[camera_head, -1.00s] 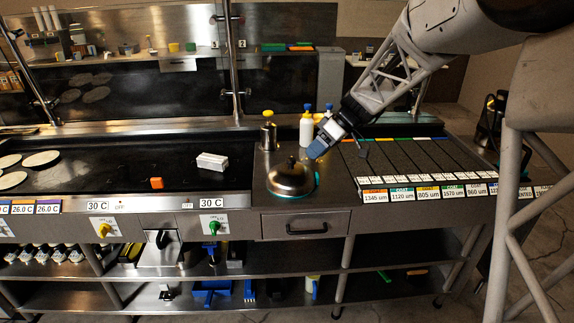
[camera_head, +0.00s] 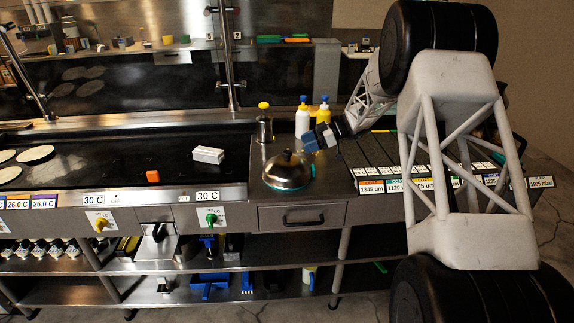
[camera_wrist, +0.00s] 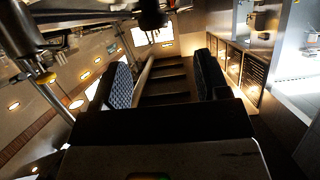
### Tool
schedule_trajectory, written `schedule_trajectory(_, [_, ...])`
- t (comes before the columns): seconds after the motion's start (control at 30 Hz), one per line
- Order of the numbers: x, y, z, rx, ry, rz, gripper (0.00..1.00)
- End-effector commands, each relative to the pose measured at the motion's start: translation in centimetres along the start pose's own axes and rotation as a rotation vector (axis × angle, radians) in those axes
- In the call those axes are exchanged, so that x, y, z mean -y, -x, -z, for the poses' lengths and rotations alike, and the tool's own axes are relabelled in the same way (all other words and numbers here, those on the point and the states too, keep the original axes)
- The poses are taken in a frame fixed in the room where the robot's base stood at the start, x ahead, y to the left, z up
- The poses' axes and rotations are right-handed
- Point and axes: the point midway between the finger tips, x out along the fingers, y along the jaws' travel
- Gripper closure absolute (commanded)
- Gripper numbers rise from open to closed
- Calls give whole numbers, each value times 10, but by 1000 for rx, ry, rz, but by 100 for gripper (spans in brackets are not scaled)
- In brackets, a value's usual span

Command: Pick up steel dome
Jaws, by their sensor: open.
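The steel dome (camera_head: 287,172) is a shiny rounded lid with a dark knob on top. It sits on the steel counter (camera_head: 262,197) right of the griddle, with a teal edge showing under its rim. My gripper (camera_head: 309,145) is above and to the right of the dome, apart from it, with blue fingertips. In the wrist view my gripper (camera_wrist: 160,82) shows two dark blue padded fingers wide apart with nothing between them. The dome cannot be made out in the wrist view.
A yellow-topped steel shaker (camera_head: 264,126) and squeeze bottles (camera_head: 302,117) stand behind the dome. A white block (camera_head: 208,155) and an orange block (camera_head: 152,176) lie on the dark griddle (camera_head: 110,165). Labelled bins (camera_head: 400,165) lie to the right. A drawer (camera_head: 302,217) is below the dome.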

Motion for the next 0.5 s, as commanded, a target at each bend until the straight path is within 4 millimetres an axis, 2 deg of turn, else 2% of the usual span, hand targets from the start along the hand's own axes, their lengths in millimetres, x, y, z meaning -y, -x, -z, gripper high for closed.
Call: schedule_trajectory(0.5, [-5,-3,-4,-12,17,-3,32])
